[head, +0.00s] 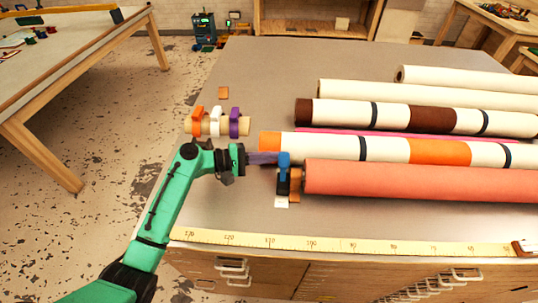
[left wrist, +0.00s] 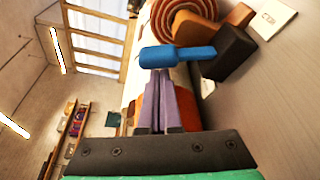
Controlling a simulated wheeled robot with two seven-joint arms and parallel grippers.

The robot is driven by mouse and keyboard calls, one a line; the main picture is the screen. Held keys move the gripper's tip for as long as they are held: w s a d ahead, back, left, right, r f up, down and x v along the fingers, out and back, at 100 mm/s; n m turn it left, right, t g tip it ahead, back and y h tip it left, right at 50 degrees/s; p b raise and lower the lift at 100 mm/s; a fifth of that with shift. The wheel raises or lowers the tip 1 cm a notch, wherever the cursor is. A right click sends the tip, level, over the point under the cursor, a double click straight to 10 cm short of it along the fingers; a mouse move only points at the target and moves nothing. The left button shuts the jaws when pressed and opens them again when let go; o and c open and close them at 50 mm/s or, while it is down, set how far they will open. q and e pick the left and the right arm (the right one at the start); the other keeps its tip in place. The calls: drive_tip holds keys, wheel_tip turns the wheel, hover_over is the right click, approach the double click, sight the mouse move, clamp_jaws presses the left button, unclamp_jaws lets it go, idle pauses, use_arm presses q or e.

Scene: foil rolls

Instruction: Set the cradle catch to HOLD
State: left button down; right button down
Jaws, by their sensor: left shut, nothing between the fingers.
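The cradle catch has a blue lever (head: 284,159) on a black block (head: 283,182), beside the near end of a coral-red roll (head: 420,182). In the left wrist view the blue lever (left wrist: 178,56) reaches out from the black block (left wrist: 230,54). A white label (left wrist: 275,18) lies beside the block; its marking is too small to read. My left gripper (head: 276,158) has purple fingers, shut and empty. In the left wrist view its fingertips (left wrist: 158,74) end right at the blue lever's free end; I cannot tell whether they touch. My right gripper is not in view.
An orange-brown cradle (head: 295,186) holds the coral roll's end. Several other rolls lie behind it on the right. Orange, white and purple clips (head: 215,122) sit on a tan tube behind my left arm. A yellow measuring tape (head: 340,246) runs along the table's front edge.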

use_arm(q)
drive_tip(key=shift+s+b, duration=0.15)
drive_tip(key=shift+b, duration=0.2)
